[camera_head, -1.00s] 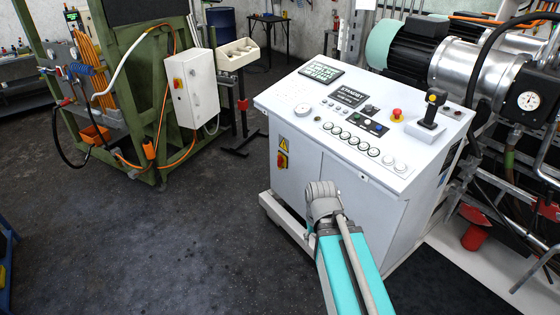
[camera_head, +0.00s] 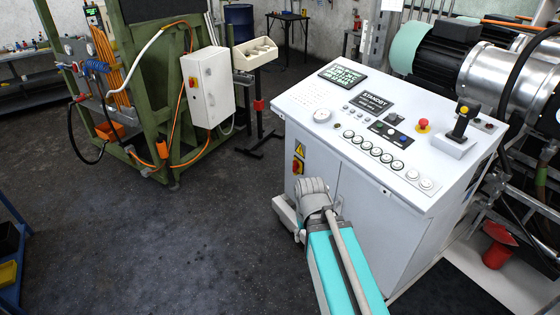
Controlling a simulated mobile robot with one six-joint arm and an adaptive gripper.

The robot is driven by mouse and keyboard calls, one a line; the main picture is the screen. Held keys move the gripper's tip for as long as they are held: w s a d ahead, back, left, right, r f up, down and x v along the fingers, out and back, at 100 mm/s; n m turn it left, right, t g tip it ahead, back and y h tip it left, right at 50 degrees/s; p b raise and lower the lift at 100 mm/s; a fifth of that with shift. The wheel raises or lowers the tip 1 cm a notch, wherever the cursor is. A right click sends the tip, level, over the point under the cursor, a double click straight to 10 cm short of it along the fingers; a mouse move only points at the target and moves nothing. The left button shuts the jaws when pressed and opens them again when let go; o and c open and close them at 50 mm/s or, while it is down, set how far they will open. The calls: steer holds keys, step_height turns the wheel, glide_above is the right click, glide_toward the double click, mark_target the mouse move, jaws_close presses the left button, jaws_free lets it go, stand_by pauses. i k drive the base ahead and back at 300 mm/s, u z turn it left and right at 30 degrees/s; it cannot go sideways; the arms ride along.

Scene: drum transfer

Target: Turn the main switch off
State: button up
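The main switch (camera_head: 297,166) is a red knob on a yellow plate. It sits on the left side of the front face of the white control console (camera_head: 365,205), below a yellow warning triangle. My arm rises from the bottom of the picture, and its grey joint is in front of the console, below and to the right of the switch. My gripper cannot be made out; it is hidden beyond the arm or out of view. Nothing of mine is seen touching the switch.
The console top has a red emergency button (camera_head: 423,125), a joystick (camera_head: 461,124) and several round buttons. A green frame with hoses and a white switch box (camera_head: 207,86) stands at the left. Machinery with a large motor is at the right. Dark floor (camera_head: 150,240) lies open at left.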

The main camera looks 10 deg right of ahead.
mark_target(295, 166)
steer(key=u, duration=0.25)
steer(key=i, duration=1.4)
steer(key=z, duration=0.1)
